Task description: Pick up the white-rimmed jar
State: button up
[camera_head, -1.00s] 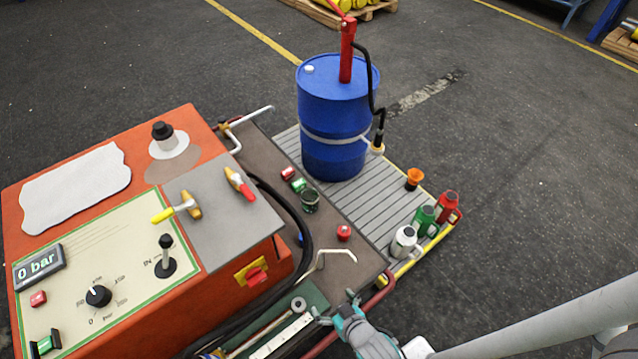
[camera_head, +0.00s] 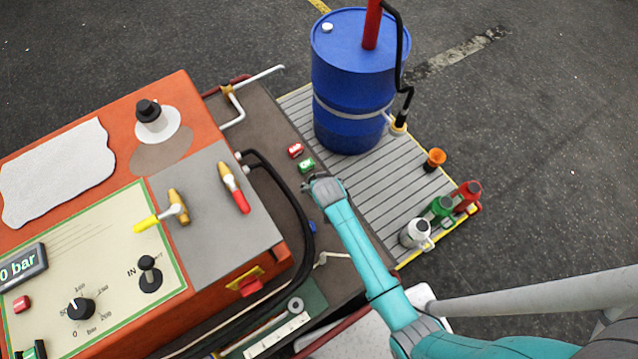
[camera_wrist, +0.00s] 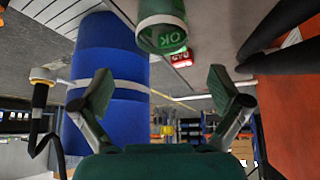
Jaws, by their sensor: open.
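A green jar with a pale rim (camera_wrist: 162,22) shows at the top of the wrist view, which is upside down. A green "OK" mark appears on it or through it; I cannot tell which.
Small red (camera_head: 295,150) and green (camera_head: 307,165) items stand close beyond my gripper. The blue drum (camera_head: 352,95) stands on a slatted platform. Black hoses (camera_head: 300,225) and the orange machine (camera_head: 205,110) are to the left. White (camera_head: 415,233), green and red cans stand right.

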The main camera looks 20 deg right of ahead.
jog(key=shift+x, duration=4.4)
jog(key=shift+s+a+f, duration=0.1)
jog(key=shift+s+a, duration=0.05)
jog(key=shift+a, duration=0.05)
jog(key=c, duration=1.7)
